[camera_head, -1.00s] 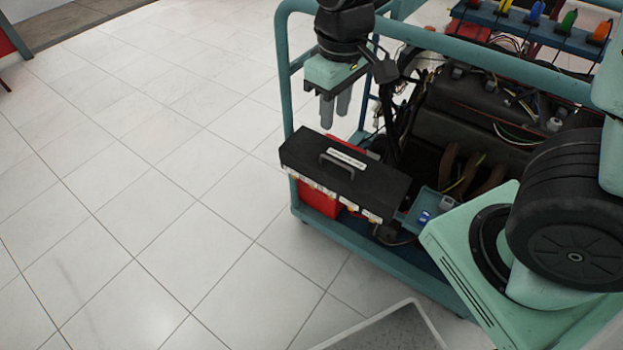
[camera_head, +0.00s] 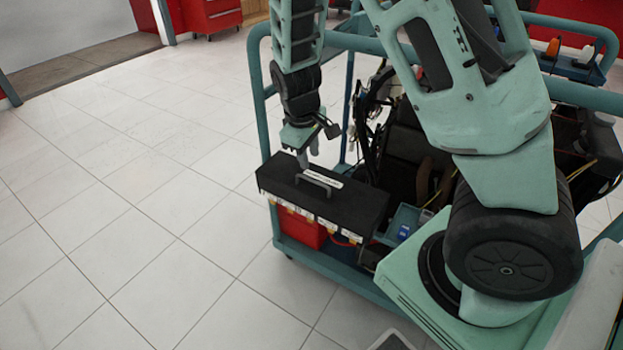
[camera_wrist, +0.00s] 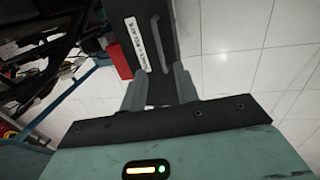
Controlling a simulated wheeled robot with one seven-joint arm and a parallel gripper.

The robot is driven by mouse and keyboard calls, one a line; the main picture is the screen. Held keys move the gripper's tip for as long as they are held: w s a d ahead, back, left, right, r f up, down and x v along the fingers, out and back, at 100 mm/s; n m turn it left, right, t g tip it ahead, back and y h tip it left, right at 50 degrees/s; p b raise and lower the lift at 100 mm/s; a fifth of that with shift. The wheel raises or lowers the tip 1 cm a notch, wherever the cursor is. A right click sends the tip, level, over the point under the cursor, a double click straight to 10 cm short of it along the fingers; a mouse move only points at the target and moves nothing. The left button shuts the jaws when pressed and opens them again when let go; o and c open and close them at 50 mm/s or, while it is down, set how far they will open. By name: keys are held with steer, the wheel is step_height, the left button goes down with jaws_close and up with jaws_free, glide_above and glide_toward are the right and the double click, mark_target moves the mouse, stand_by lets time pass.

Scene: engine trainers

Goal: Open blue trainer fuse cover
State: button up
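The fuse cover (camera_head: 345,208) is a black lid with a raised bar handle (camera_head: 312,183) and a white label. It sits closed over a red box (camera_head: 302,229) at the near left corner of the blue-green trainer (camera_head: 345,277). My gripper (camera_head: 304,162) points down just above the cover at the handle. In the wrist view, my gripper (camera_wrist: 159,88) is open, its grey fingers apart on either side of the handle (camera_wrist: 156,55). The cover (camera_wrist: 178,18) runs up the picture beyond them. I cannot tell whether either finger touches the handle.
The trainer's tube rail (camera_head: 262,100) rises beside my arm. Dark cables (camera_head: 365,115) and engine parts stand right of the cover. A small blue tray (camera_head: 403,224) lies near its right end. Tiled floor (camera_head: 120,220) is clear to the left.

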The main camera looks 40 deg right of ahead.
mark_target(313, 182)
steer(key=f, duration=0.2)
steer(key=d+f+b, duration=0.1)
steer(key=f, duration=0.4)
steer(key=shift+w+d+f+b, duration=0.25)
steer(key=shift+f+b, duration=0.1)
steer(key=shift+f, duration=0.05)
jaws_close()
